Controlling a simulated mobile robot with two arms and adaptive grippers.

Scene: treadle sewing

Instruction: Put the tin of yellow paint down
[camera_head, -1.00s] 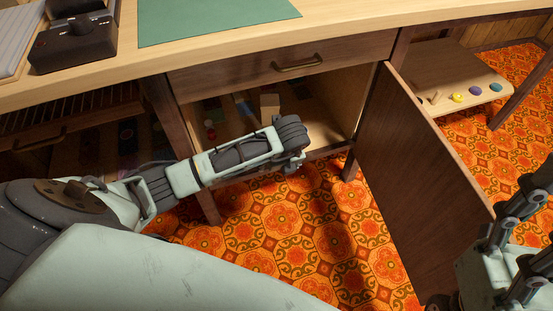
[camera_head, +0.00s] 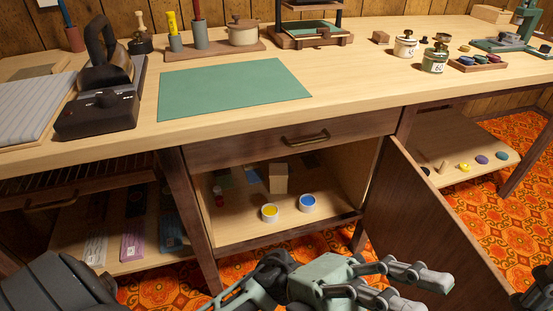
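The tin of yellow paint (camera_head: 269,212) stands upright on the floor of the open cupboard, near its front edge. A tin of blue paint (camera_head: 307,203) stands just to its right, a little apart. My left gripper (camera_head: 434,291) is below and to the right of the tins, in front of the cupboard, with its fingers spread and nothing between them. It does not touch either tin. My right gripper (camera_head: 532,289) shows only as a dark part at the lower right edge; its fingers cannot be made out.
The cupboard door (camera_head: 425,215) hangs open on the right. The green mat (camera_head: 234,88) on the worktop is bare. A low shelf (camera_head: 455,150) holds several coloured items at right.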

